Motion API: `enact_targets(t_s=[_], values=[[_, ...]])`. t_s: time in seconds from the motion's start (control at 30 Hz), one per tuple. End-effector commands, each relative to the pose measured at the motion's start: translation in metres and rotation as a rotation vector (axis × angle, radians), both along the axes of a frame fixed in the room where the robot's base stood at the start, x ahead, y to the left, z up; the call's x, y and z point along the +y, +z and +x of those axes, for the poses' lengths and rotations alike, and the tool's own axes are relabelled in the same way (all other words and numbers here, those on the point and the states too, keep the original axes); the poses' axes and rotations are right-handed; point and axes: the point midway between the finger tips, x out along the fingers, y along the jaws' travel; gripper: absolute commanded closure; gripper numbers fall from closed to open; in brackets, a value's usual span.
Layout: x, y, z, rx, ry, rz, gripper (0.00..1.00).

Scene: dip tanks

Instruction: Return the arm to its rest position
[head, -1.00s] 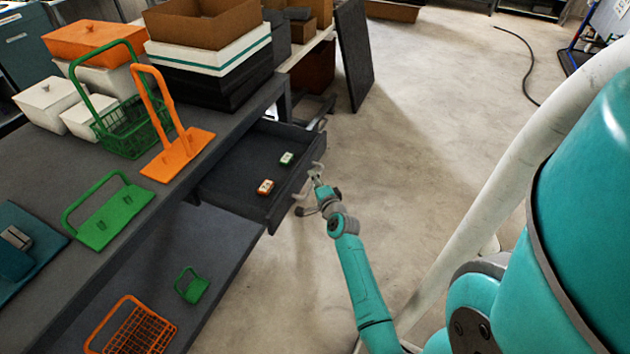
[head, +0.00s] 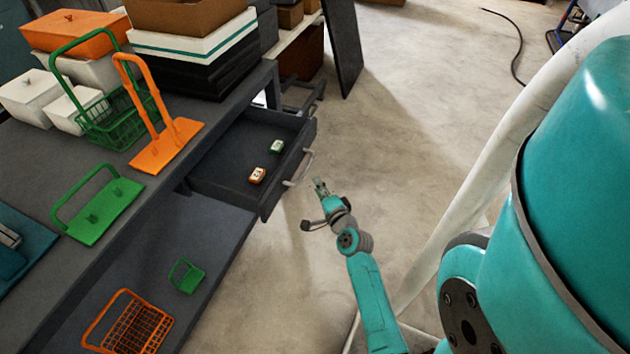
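My gripper (head: 320,186) is at the end of my teal arm in the head view, over the open floor just right of the drawer handle. It is apart from the handle, and nothing shows held in it. Its fingers are too small to tell open from shut. The grey drawer (head: 218,181) stands pulled out from the bench. Its curved metal handle (head: 300,168) is on its front. Inside lie a small orange-and-white block (head: 257,175) and a small green-and-white block (head: 277,146).
The dark bench (head: 45,155) on the left bears an orange handled plate (head: 167,146), a green handled plate (head: 104,211), a green basket (head: 117,131) and lidded boxes. A lower shelf holds an orange basket (head: 128,325) and a small green one (head: 186,276).

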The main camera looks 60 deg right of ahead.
Motion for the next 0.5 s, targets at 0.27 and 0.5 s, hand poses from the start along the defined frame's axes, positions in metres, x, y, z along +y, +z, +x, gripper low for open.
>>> enact_targets(t_s=[0.27, 0.5], values=[[0.0046, 0.0016, -0.0050, 0.000, 0.000, -0.001, 0.61], [0.0044, 0.0015, -0.0047, 0.000, 0.000, -0.001, 0.61]])
